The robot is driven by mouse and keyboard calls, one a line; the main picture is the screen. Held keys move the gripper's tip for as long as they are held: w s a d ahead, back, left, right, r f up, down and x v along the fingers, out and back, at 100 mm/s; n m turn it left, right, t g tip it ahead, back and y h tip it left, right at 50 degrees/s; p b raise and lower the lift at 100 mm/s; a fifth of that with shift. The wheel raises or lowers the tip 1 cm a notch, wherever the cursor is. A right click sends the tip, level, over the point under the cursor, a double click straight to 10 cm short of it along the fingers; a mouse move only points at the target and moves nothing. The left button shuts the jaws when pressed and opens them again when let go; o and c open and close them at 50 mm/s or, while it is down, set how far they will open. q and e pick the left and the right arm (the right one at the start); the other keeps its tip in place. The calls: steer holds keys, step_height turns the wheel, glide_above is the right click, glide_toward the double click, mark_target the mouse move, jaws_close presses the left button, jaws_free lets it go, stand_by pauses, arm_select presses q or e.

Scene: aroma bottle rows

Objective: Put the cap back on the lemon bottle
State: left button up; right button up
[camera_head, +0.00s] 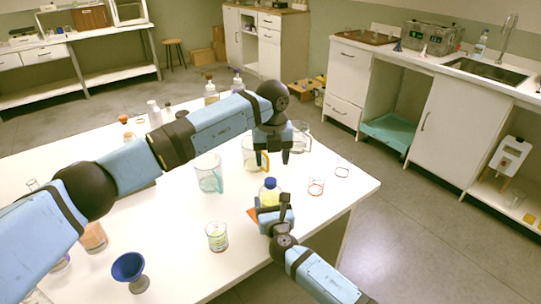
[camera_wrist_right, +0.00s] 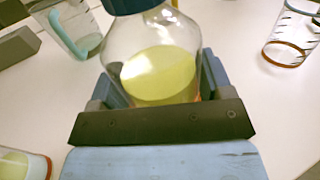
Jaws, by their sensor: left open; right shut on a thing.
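The bottle (camera_head: 269,198) with pale yellow liquid, which I take as the lemon bottle, stands upright near the right part of the table. A blue cap (camera_head: 270,183) sits on its mouth; it also shows at the top of the right wrist view (camera_wrist_right: 130,5), cut off by the frame edge. Whether it is fully seated I cannot tell. My right gripper (camera_head: 268,210) is shut on the bottle's body, and its fingers flank the glass in the wrist view (camera_wrist_right: 158,95). My left gripper (camera_head: 272,160) is open and empty above the cap, fingers pointing down.
A beaker with yellow liquid (camera_head: 217,238) and a blue funnel (camera_head: 128,268) stand in front. Larger beakers (camera_head: 209,175) are behind, and small beakers (camera_head: 316,187) to the right. More bottles (camera_head: 211,93) stand at the back. The table's right edge (camera_head: 362,195) is close.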

mark_target(270, 181)
arm_select(q)
steer(key=n, duration=0.6)
steer(key=shift+a+r, duration=0.1)
steer(key=shift+a, duration=0.1)
step_height(270, 181, down, 8)
steer(key=shift+f, duration=0.1)
stand_by(0.4)
steer(key=c, duration=1)
steer(key=shift+o, duration=0.2)
